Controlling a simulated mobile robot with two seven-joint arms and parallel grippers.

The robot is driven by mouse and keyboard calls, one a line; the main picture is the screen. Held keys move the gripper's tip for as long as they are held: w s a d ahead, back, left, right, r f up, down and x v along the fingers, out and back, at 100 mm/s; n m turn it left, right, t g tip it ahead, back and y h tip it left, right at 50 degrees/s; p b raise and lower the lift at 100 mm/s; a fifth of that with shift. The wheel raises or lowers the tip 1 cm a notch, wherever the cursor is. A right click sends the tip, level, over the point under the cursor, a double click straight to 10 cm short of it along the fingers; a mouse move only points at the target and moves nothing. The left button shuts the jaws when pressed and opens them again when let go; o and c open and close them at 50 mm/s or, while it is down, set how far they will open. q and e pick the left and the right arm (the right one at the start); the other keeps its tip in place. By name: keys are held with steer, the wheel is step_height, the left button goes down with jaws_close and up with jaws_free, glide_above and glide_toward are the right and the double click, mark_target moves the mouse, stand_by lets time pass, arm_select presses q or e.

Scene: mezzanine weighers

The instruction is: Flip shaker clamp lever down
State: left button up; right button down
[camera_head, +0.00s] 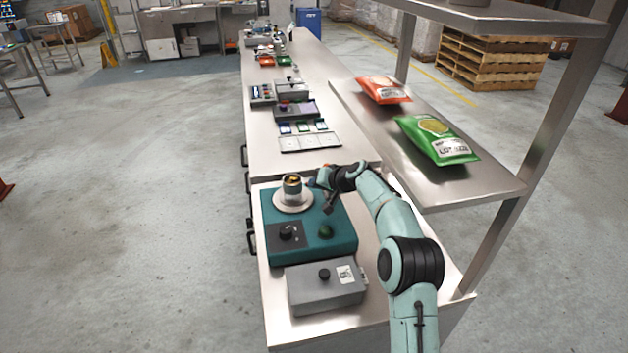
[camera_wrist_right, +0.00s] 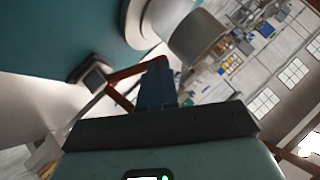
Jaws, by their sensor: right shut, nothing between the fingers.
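The teal shaker (camera_head: 340,228) sits on the near end of the steel bench. My right gripper (camera_head: 314,184) is just right of the cup, shut and empty. In the right wrist view its dark fingers (camera_wrist_right: 157,82) are together, close to the grey cup (camera_wrist_right: 197,38). A dark knob-like part (camera_wrist_right: 92,72) stands on the teal top left of the fingers. I cannot tell for sure whether it is the clamp lever. My left gripper is out of view.
A grey box with a black knob (camera_head: 326,288) stands in front of the shaker. A steel shelf to the right holds a green bag (camera_head: 436,138) and an orange bag (camera_head: 383,91).

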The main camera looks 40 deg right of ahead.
steer(key=shift+w+a+f+n+g+h, duration=0.15)
steer(key=shift+a+f+n+g+h, duration=0.05)
steer(key=shift+f+n+g+h, duration=0.2)
steer(key=shift+w+a+f+n+g+h, duration=0.2)
steer(key=shift+f+g+h, duration=0.1)
steer(key=shift+f+h, duration=0.2)
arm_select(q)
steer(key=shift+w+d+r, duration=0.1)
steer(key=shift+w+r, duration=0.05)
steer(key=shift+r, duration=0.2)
arm_select(e)
steer(key=shift+a+f, duration=0.1)
steer(key=shift+f, duration=0.25)
steer(key=shift+f, duration=0.1)
steer(key=shift+a, duration=0.1)
